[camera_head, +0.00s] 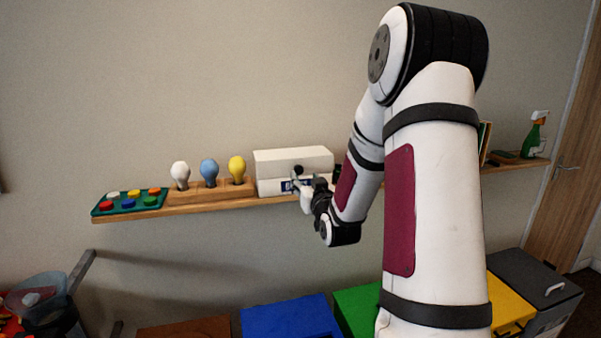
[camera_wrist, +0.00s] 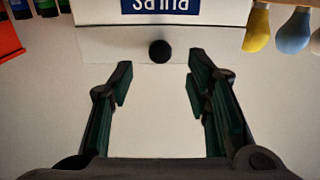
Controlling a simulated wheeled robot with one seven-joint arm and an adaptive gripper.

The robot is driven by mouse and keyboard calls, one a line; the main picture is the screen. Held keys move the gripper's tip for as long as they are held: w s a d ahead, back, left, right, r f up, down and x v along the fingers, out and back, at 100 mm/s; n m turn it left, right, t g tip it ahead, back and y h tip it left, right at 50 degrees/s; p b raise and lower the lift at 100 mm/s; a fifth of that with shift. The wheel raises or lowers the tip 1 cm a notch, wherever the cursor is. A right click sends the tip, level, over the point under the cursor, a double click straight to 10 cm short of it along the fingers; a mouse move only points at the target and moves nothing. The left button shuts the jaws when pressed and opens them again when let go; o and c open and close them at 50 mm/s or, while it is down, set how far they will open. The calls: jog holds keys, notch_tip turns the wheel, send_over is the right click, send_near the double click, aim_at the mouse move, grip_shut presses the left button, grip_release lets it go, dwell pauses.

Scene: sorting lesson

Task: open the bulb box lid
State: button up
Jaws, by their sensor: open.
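The white bulb box (camera_head: 270,187) stands on the wall shelf, its lid (camera_head: 285,163) down on it. A black round knob (camera_head: 299,169) sits on the lid's front. In the wrist view the knob (camera_wrist: 160,51) lies between and just beyond my fingertips, in front of the white lid (camera_wrist: 110,45). A blue label (camera_wrist: 160,5) shows on the box front. My gripper (camera_wrist: 161,70) is open and empty, its dark green finger pads on either side of the knob's line. In the head view my gripper (camera_head: 301,186) is at the box front, partly hiding it.
On the shelf (camera_head: 220,204), left of the box, stand white (camera_head: 180,174), blue (camera_head: 209,172) and yellow (camera_head: 237,168) bulbs in a wooden holder. A green tray with coloured buttons (camera_head: 130,202) lies further left. A green spray bottle (camera_head: 534,135) stands far right. Coloured bins (camera_head: 290,320) are below.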

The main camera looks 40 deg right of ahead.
aim_at(299, 171)
jog(key=shift+x, duration=3.15)
grip_shut()
